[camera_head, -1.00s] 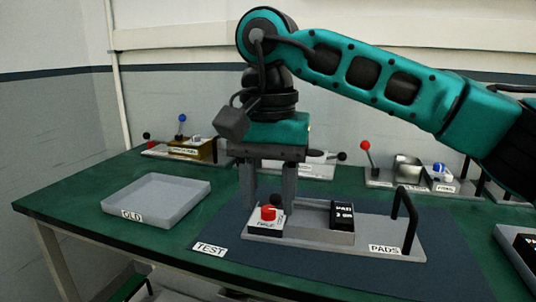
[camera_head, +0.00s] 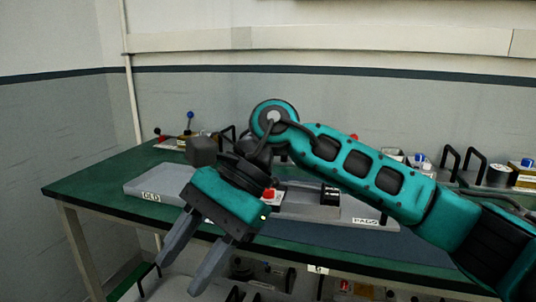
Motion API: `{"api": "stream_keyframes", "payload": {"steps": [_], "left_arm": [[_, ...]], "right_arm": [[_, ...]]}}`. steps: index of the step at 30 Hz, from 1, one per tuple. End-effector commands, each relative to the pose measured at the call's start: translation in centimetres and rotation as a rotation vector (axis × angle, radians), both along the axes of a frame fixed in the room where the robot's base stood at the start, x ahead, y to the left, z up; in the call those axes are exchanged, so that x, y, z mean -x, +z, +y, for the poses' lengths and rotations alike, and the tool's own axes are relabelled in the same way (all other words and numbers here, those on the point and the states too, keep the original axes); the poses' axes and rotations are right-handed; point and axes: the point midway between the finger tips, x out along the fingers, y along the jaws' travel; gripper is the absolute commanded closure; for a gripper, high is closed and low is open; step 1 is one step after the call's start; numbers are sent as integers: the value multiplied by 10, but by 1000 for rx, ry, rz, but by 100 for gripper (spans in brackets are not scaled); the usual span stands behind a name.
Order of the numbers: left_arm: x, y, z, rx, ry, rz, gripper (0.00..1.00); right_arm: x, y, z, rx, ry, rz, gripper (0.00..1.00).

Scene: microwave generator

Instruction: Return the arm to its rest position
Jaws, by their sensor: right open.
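My right arm comes in from the right, teal and black. My right gripper (camera_head: 183,280) is open and empty, with its two grey fingers apart and pointing down to the lower left. It hangs in front of the table's front edge, nearer to the camera than the green table (camera_head: 80,182). The arm and gripper partly hide the grey tray marked OLD (camera_head: 160,183) and the grey tray marked PADS (camera_head: 345,217). My left gripper is not in view.
At the back of the table stand a blue-knobbed lever (camera_head: 189,117), black handles (camera_head: 450,160) and small fixtures with blue tops (camera_head: 420,160). A lower shelf with several items (camera_head: 350,288) lies beneath the table. The floor space at the left is free.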

Motion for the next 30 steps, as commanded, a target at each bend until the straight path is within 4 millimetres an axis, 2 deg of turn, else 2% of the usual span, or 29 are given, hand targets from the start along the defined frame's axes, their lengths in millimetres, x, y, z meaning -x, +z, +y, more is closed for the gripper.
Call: {"api": "stream_keyframes", "payload": {"steps": [3,7,12,16,20,23,25,28,29,30], "left_arm": [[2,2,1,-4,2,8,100],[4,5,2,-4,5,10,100],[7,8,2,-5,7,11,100],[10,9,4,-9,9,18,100],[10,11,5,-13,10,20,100],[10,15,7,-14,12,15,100],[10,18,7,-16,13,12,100],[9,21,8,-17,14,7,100],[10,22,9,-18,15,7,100],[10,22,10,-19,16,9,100]], "right_arm": [[21,9,24,-179,-116,305,54],[27,29,36,-343,-258,660,54],[7,50,30,-510,-449,1162,54],[-24,49,9,-609,-592,1566,54],[-57,27,-24,-688,-723,1983,54],[-79,-5,-55,-743,-814,2308,54],[-90,-34,-79,-780,-870,2537,54],[-95,-85,-115,-837,-937,2866,54],[-94,-102,-126,809,902,-2805,54],[-91,-124,-141,766,845,-2692,54]]}}
